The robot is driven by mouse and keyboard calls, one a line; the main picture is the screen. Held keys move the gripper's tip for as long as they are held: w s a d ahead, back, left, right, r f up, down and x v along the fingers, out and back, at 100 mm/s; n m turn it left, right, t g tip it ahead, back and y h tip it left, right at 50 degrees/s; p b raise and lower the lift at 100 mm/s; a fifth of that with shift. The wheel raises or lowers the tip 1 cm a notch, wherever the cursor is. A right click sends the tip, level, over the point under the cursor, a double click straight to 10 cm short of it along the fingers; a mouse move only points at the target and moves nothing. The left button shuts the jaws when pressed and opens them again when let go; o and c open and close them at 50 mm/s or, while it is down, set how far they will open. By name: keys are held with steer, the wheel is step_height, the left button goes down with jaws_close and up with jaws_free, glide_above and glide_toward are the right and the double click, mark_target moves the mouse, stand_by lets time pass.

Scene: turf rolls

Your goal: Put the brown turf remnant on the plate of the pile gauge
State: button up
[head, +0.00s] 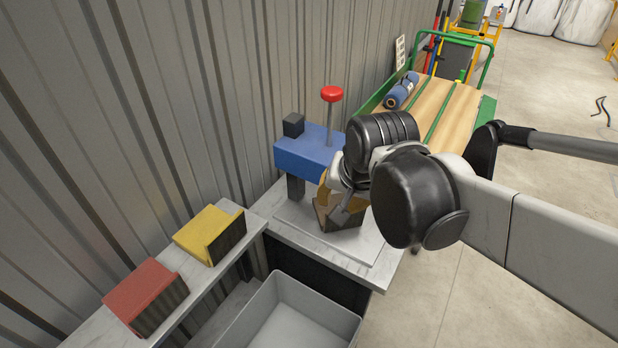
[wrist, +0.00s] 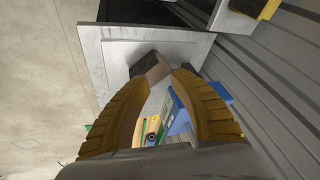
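The brown turf remnant (head: 342,220) is a small folded piece, tilted, over the pale plate (head: 372,246) of the pile gauge. My gripper (head: 338,198) is directly above it, with its yellow-brown fingers on either side of the remnant's upper part. In the wrist view the remnant (wrist: 152,67) shows between and beyond the fingertips (wrist: 162,77), which appear to be shut on it. Whether its underside touches the plate (wrist: 118,60) is hard to tell. The gauge's blue body (head: 308,150) with a red-knobbed rod (head: 331,95) stands just behind the remnant.
A yellow remnant (head: 205,232) and a red remnant (head: 145,290) lie on a grey shelf at the left. An open grey bin (head: 285,310) is below, in front. A corrugated wall (head: 130,120) runs behind the gauge. A wooden-topped green cart (head: 445,105) stands farther back.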

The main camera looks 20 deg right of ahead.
steer(key=s+a+r+n+t, duration=0.1)
steer(key=s+a+n, duration=0.2)
steer(key=s+n, duration=0.2)
steer(key=shift+s+n+t, duration=0.2)
steer(key=shift+n+t, duration=0.2)
steer(key=shift+n, duration=0.5)
